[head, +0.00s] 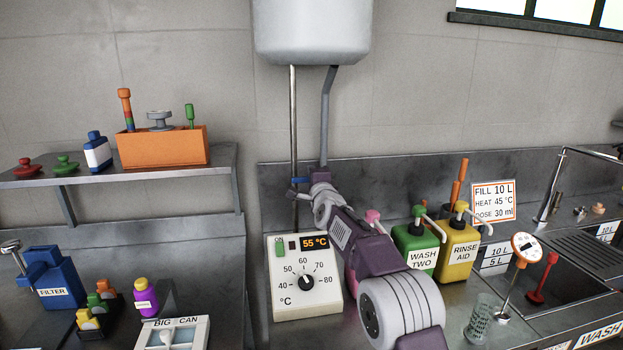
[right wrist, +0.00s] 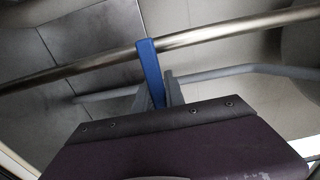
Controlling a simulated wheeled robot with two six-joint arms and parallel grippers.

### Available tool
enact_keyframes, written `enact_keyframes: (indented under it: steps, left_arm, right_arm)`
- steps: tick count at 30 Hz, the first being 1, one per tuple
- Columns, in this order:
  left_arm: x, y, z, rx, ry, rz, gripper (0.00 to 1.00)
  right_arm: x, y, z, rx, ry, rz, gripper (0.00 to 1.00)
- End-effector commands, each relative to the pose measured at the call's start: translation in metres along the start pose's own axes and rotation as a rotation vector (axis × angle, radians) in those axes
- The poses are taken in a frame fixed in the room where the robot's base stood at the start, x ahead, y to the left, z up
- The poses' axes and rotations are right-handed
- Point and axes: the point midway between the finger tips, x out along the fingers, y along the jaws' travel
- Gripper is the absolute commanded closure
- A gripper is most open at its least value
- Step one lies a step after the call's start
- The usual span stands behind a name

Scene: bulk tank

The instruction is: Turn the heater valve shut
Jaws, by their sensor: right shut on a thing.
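The heater valve's blue lever (head: 299,181) is on the thin vertical pipe (head: 293,120) below the white tank (head: 312,30). It points sideways, across the pipe. In the right wrist view the blue lever (right wrist: 151,68) crosses the pipe (right wrist: 200,35) and its lower end is between my fingers. My right gripper (head: 317,177) is shut on the lever; its fingers also show in the right wrist view (right wrist: 160,92). The arm hides part of the lever's end. My left gripper is not in view.
A grey second pipe (head: 326,110) runs close beside the valve. A thermostat box (head: 305,300) reading 55 °C stands below. Green (head: 418,250) and yellow (head: 457,250) pump cans stand right of my arm. A shelf (head: 220,168) with an orange box (head: 163,148) is at left.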

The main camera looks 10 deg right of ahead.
Motion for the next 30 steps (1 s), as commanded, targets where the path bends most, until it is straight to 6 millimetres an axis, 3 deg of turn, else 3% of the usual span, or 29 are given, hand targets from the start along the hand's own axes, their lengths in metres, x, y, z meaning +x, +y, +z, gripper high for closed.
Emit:
enact_keyframes:
  steps: [12, 13, 15, 24, 30]
  left_arm:
    - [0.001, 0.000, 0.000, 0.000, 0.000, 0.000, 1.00]
    - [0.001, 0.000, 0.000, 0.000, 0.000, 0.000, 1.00]
    - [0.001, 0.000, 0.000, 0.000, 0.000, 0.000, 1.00]
    - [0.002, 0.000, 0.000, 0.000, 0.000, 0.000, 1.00]
    - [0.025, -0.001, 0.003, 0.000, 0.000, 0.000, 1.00]
  right_arm:
    - [0.001, 0.005, -0.001, 0.008, 0.000, 0.011, 1.00]
    - [0.001, 0.006, -0.001, 0.008, 0.000, 0.011, 0.77]
    - [0.001, 0.005, -0.001, 0.007, 0.000, 0.009, 0.64]
    - [-0.001, 0.003, 0.000, 0.006, 0.000, 0.005, 0.64]
    - [-0.022, 0.008, -0.001, 0.008, 0.000, 0.002, 0.64]
